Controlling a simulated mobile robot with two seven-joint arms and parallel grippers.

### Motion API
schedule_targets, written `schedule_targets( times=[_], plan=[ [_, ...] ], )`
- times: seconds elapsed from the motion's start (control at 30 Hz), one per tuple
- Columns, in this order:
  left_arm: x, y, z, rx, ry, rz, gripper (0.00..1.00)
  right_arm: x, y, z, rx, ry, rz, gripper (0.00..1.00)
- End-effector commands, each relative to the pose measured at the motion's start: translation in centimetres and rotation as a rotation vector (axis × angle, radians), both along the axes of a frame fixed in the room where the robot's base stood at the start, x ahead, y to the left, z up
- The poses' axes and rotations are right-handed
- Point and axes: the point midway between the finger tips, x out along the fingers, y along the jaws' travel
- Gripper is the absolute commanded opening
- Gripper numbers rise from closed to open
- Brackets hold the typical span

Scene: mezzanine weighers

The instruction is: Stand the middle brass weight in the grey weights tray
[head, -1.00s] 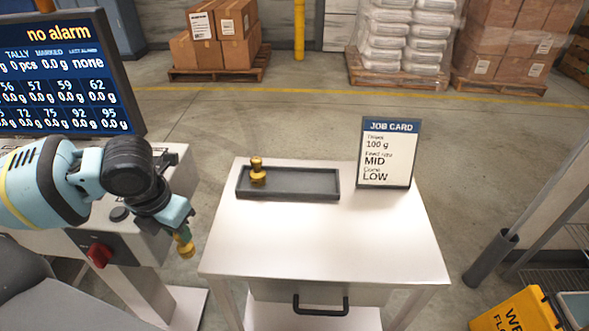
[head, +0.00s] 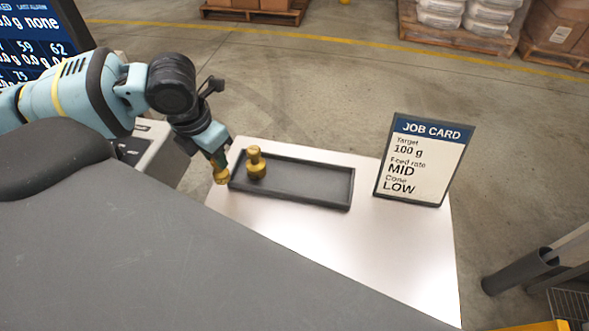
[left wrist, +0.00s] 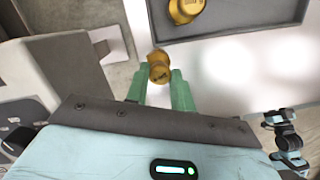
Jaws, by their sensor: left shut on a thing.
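My left gripper (head: 219,163) is shut on a brass weight (head: 221,175), held just off the left end of the grey weights tray (head: 318,202). In the left wrist view this weight (left wrist: 159,68) sits at the tips of the green fingers (left wrist: 158,84). The tray (left wrist: 225,22) shows at the top there. Another brass weight (head: 256,168) stands upright in the tray's left end; it also shows in the left wrist view (left wrist: 185,9). The rest of the tray is empty. Part of my right arm shows at lower right in the left wrist view; its fingers cannot be made out.
A job card (head: 424,160) stands on the white table (head: 400,255), right of the tray. A display (head: 32,38) is at the upper left. My grey body covers the lower left of the head view. The table right of the tray's front is clear.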

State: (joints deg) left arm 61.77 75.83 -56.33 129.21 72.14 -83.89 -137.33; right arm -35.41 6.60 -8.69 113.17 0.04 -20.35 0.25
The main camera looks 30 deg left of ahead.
Motion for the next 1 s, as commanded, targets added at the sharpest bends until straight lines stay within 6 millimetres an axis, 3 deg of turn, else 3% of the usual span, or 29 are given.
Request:
schedule_targets(
  times=[0.7, 1.0],
  plan=[
    [8.4, -9.8, -1.0, -0.002, -0.003, -0.002, 0.0, 0.9, -0.2, 0.9, -0.007, -0.025, 0.006, 0.36],
    [9.9, -11.4, -1.3, 0.0, -0.002, 0.0, 0.0, 0.9, -0.2, 0.9, -0.007, -0.025, 0.006, 0.36]
  ],
)
